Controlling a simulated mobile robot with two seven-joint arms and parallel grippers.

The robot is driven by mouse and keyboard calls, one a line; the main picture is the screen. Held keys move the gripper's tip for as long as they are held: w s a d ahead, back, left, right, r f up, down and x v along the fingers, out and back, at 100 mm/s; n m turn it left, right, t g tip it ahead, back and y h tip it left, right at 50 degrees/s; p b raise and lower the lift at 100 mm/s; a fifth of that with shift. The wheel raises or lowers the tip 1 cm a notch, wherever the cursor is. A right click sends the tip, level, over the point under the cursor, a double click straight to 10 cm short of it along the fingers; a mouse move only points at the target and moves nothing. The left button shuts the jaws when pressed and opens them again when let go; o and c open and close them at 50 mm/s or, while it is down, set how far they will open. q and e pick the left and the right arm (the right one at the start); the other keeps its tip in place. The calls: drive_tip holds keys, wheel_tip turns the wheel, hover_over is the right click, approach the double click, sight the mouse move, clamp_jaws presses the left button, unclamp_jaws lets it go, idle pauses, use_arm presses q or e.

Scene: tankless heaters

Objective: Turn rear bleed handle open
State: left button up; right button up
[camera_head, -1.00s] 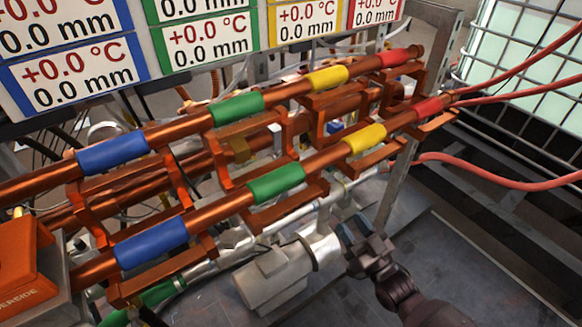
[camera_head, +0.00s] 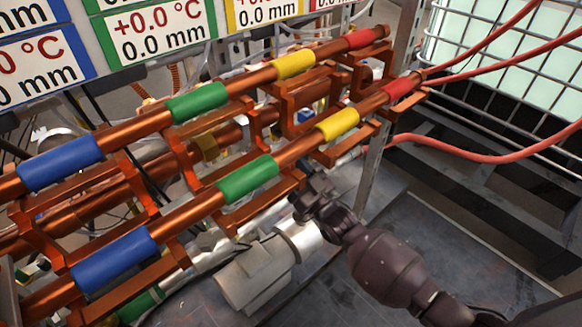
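My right gripper (camera_head: 308,192) comes in from the lower right on a dark arm. Its fingers are just below the front copper pipe, between the green and yellow bands, close to a silver pipe and grey cylinder (camera_head: 256,270). Whether its fingers are apart or closed is unclear. I cannot make out the rear bleed handle for sure. A small blue part (camera_head: 304,117) shows behind the front pipe, partly hidden by copper brackets; I cannot tell whether it is the handle. My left gripper is not in view.
Two copper pipes with blue, green, yellow and red bands run diagonally, joined by copper brackets (camera_head: 190,175). Display panels (camera_head: 160,35) hang above. Red hoses (camera_head: 480,155) run right past a wire cage (camera_head: 500,60). The floor at lower right is open.

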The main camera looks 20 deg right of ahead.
drive_tip(key=shift+w+a+r, duration=0.15)
drive_tip(key=shift+w, duration=0.2)
clamp_jaws()
